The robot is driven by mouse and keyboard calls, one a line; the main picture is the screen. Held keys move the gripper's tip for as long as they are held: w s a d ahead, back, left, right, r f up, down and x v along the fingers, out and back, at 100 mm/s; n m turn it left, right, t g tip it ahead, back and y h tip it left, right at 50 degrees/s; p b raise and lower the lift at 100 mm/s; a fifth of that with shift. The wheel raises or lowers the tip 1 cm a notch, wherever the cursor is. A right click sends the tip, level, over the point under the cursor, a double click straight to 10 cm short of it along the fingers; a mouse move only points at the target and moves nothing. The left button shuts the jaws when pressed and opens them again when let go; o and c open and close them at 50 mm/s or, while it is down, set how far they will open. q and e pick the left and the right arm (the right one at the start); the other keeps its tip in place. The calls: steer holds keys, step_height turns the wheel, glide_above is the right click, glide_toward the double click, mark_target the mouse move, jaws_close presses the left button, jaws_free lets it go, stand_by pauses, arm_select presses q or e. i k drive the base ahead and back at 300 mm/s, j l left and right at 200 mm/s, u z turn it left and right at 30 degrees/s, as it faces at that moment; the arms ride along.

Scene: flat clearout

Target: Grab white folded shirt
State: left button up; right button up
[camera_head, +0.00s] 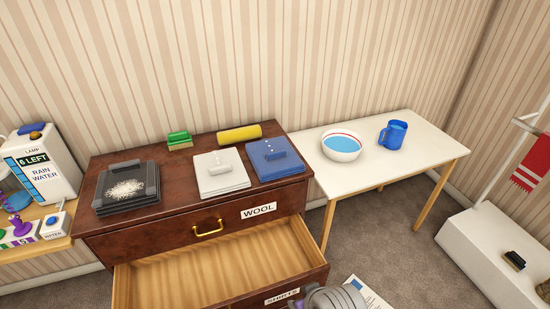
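A grey rounded part, apparently of my own arm, shows at the bottom edge, below and right of the shirt, near the open drawer. No gripper fingers can be made out in view.
An open, empty-looking drawer (205,272) juts out below the closed WOOL drawer (240,224). A green-topped brush (179,140) and yellow roll (239,133) lie behind the shirt. A white table (375,168) at right holds a bowl (341,146) and blue mug (392,135).

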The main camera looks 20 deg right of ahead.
mark_target(221, 172)
steer(key=i+u, duration=0.5)
steer(key=i+l+u, duration=0.2)
steer(key=u, duration=0.25)
steer(key=i, duration=0.1)
